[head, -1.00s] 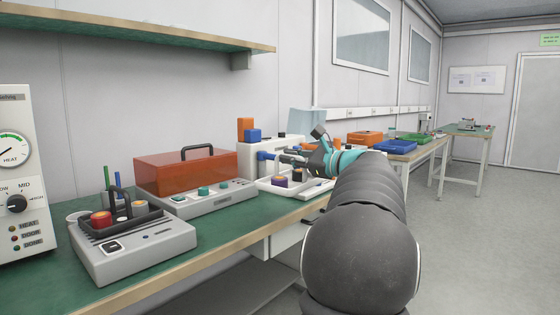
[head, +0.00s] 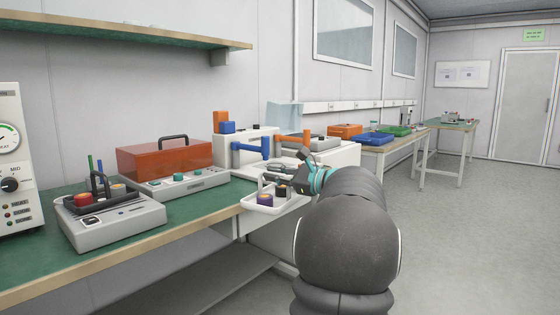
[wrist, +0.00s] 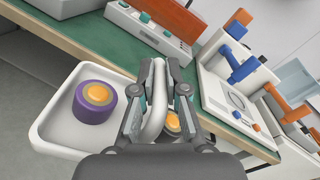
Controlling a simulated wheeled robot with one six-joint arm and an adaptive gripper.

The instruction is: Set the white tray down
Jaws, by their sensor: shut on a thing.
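The white tray (head: 262,207) is held by my gripper (head: 285,182) out past the front edge of the green-topped bench. In the wrist view the white tray (wrist: 52,150) spreads left of and under my gripper (wrist: 157,95), whose fingers are closed on its white arched handle (wrist: 155,120). A purple cylinder with an orange top (wrist: 93,100) stands in the tray's left part. Another orange-topped piece (wrist: 172,122) shows partly behind the fingers; the rest of it is hidden. The purple piece also shows in the head view (head: 264,199).
The green bench top (head: 30,258) has free room near its front edge.

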